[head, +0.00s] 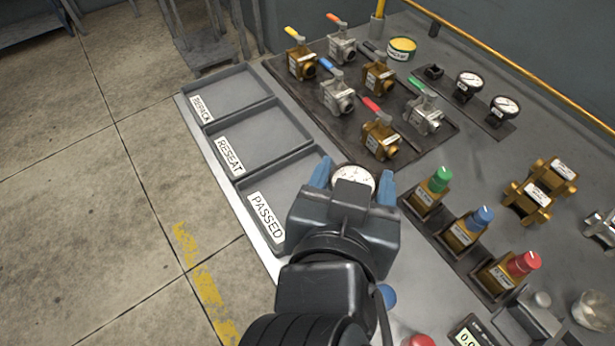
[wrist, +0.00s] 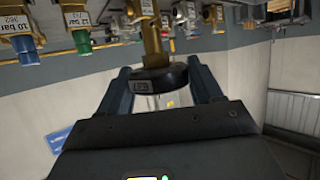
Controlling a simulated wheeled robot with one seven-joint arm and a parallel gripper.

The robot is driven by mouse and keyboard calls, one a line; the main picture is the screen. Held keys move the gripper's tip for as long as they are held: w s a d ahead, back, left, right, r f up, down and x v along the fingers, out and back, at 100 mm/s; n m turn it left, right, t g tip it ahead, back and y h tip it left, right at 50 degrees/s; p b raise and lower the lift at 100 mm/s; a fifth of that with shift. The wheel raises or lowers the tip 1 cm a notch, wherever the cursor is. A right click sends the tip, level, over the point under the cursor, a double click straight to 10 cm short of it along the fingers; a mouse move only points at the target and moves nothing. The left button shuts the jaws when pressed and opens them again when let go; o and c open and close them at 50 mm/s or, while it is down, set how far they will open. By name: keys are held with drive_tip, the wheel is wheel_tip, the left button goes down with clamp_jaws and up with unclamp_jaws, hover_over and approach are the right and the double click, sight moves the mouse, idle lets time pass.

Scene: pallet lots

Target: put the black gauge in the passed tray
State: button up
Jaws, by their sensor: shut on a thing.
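My gripper (head: 353,183) is shut on the black gauge (head: 353,177), whose white dial shows between the blue fingers in the head view. In the wrist view the gauge (wrist: 155,82) is a dark round body with a small label and a brass stem, between my fingers (wrist: 160,85). The passed tray (head: 297,177) is the nearest of three grey trays, with a PASSED label on its left side. My gripper covers its right part in the head view. The gauge appears beside the tray's right edge; I cannot tell its height above the bench.
The reseat tray (head: 262,138) and the repack tray (head: 230,92) lie behind; all three look empty. Several lever valves (head: 380,137) stand on a dark plate beyond. Brass valves with green, blue and red caps (head: 460,232) stand to the right. Two more gauges (head: 469,82) sit farther back.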

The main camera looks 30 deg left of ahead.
drive_tip(key=a+f, duration=0.1)
drive_tip(key=a, duration=0.2)
drive_tip(key=a+f, duration=0.2)
drive_tip(key=w+a+f, duration=0.1)
drive_tip(key=a+f, duration=0.1)
drive_tip(key=a, duration=0.1)
drive_tip(key=shift+w+a+f, duration=0.1)
drive_tip(key=shift+a, duration=0.2)
drive_tip(key=shift+a+f, duration=0.1)
drive_tip(key=shift+f, duration=0.3)
drive_tip(key=shift+f+p, duration=0.35)
drive_tip(key=shift+f, duration=1.35)
drive_tip(key=shift+f, duration=0.15)
drive_tip(key=o, duration=1.1)
drive_tip(key=shift+o, duration=0.2)
